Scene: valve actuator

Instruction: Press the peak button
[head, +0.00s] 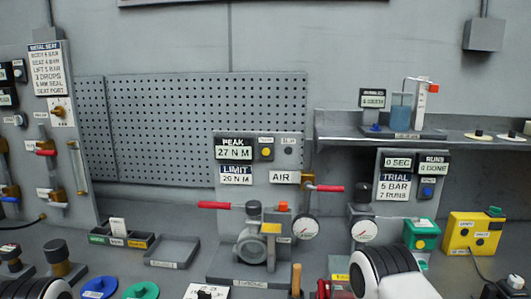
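The peak display (234,149) reads 27 N M on the upright grey panel at the centre. A yellow round button (266,152) sits on a dark plate just right of it, under a small label too small to read. Below the display is a limit plate (236,175) reading 20 N M. Nothing covers the button. Neither gripper shows in the head view; only white and black ribbed parts of my arms show at the bottom left and bottom right of centre.
A red-handled lever (216,205) and a gauge (305,228) stand below the panel, by the grey valve body (252,246). Another red lever (329,188) juts right. An empty grey tray (173,251) lies left. A shelf (350,131) overhangs the right side.

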